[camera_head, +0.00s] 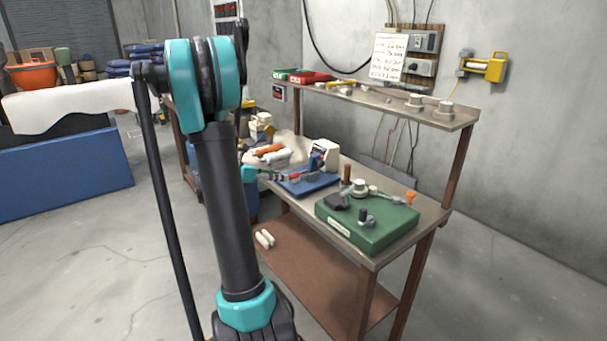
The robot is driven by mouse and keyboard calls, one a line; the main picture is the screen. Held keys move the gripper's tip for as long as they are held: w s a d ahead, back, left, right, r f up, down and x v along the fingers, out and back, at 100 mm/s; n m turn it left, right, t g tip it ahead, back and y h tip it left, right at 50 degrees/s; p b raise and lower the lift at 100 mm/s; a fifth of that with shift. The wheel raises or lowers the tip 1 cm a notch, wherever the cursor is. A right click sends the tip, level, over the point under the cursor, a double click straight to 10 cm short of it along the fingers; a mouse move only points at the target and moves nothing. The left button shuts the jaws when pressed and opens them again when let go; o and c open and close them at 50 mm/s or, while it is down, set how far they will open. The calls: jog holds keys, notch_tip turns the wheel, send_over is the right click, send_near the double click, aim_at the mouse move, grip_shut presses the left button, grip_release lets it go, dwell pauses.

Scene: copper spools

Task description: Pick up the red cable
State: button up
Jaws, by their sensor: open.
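A small red piece (294,174), which may be the red cable, shows at the left part of a blue-based device (312,187) on the workbench. It is too small to make out its full shape. My gripper (277,175) reaches in from the left, just beside the red piece; its fingers are small and dark here. It is open, and I cannot tell whether it touches the red piece. My arm hides most of the wrist and part of the bench's left side.
A green-based device (367,226) stands on the workbench (425,208) at the front right. An orange roll (268,149) and a white roll (276,157) lie behind the gripper. A raised shelf (385,101) runs over the bench's back. Floor at right is clear.

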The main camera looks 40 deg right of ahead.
aim_at(290, 177)
jog(key=x, duration=0.3)
jog(key=shift+d+f, duration=0.15)
jog(key=shift+d, duration=0.1)
jog(key=shift+c, duration=0.6)
grip_shut()
